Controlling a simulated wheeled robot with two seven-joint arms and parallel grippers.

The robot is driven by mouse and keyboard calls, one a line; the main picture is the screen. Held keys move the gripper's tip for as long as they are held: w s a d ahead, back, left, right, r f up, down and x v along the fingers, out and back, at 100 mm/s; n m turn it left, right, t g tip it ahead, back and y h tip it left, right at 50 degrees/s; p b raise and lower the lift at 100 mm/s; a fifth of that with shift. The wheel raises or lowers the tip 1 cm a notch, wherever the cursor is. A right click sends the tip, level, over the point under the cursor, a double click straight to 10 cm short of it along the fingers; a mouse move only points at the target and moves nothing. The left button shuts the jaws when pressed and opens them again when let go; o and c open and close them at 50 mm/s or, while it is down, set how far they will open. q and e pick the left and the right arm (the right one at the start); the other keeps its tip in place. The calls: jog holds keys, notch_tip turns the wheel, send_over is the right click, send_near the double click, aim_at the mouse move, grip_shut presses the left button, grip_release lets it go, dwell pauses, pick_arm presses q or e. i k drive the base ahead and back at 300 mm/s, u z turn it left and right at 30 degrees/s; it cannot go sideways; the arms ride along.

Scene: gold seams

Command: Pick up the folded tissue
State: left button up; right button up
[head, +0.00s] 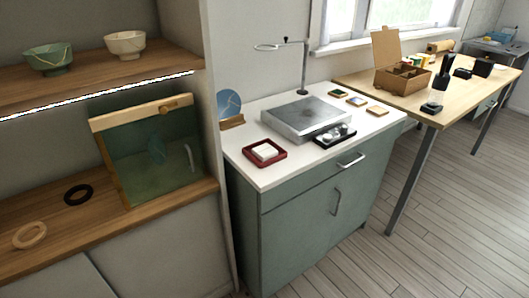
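A small white folded piece (264,150), which looks like the folded tissue, lies in a dark red square tray (250,158). The tray sits near the front left corner of the white counter top (268,178). The piece is small in the head view, so its folds cannot be made out. Neither of my grippers is in view.
Right of the tray are a grey metal box (304,117) and a black tray (322,141) with small pale items. A thin metal stand (304,70) rises behind. Shelves with bowls (48,60) are left; a wooden table (408,104) stands right. The floor in front is clear.

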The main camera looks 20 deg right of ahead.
aim_at(266, 151)
jog(key=k, duration=0.6)
jog(key=u, duration=0.65)
jog(key=i, duration=1.25)
jog(key=z, duration=0.55)
